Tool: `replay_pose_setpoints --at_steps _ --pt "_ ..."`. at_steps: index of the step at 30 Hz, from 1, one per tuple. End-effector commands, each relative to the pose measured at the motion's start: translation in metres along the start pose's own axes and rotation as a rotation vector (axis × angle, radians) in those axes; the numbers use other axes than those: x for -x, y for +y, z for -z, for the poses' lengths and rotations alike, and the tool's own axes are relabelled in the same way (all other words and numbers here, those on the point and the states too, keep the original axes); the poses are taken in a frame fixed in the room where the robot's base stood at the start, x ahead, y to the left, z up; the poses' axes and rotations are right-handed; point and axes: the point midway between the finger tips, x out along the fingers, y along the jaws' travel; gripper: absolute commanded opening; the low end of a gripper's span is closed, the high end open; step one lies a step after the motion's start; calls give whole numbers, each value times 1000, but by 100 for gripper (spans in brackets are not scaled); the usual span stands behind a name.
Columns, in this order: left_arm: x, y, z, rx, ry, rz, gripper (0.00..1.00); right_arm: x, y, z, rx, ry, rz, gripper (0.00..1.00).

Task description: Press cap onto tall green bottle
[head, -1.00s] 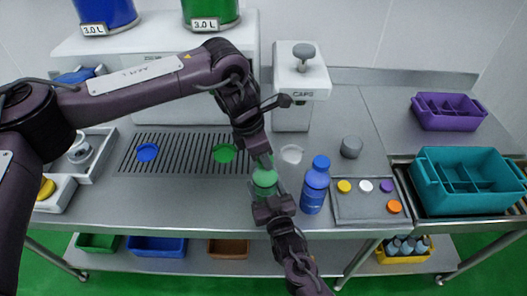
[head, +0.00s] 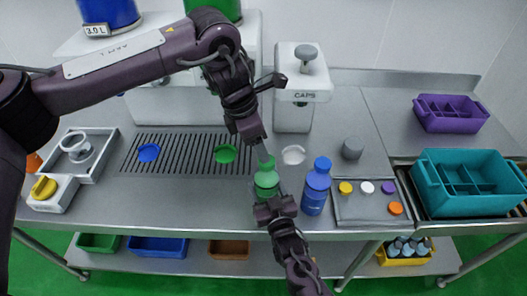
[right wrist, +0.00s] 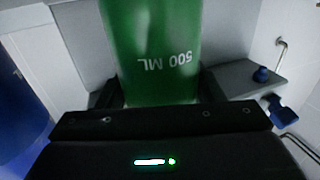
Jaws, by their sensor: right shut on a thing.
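The tall green bottle (head: 267,181) stands near the front of the steel table, beside a blue bottle. In the right wrist view, the green bottle (right wrist: 152,50) fills the top centre, with "500 ML" upside down. My right gripper (head: 272,199) is shut on its body from the front. My left gripper (head: 264,155) is directly above the bottle, its fingers at the green top. No separate cap can be made out there; the fingers hide part of the top. Whether the left jaws are open or shut is unclear.
The blue bottle (head: 316,186) stands close right of the green one. A plate (head: 362,212) with several coloured caps lies farther right. A teal crate (head: 468,207) is at right. The drip grate (head: 190,141) is at left.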

Motion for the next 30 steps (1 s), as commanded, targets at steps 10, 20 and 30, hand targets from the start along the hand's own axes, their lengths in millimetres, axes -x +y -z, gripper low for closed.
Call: replay_pose_setpoints --at_steps 10,20,30 --pt "56 0 0 1 0 0 63 0 0 0 0 -1 0 20" --pt "61 0 0 1 0 1 63 0 0 0 0 0 0 20" --pt "60 0 0 1 0 1 63 0 0 0 0 0 0 86"
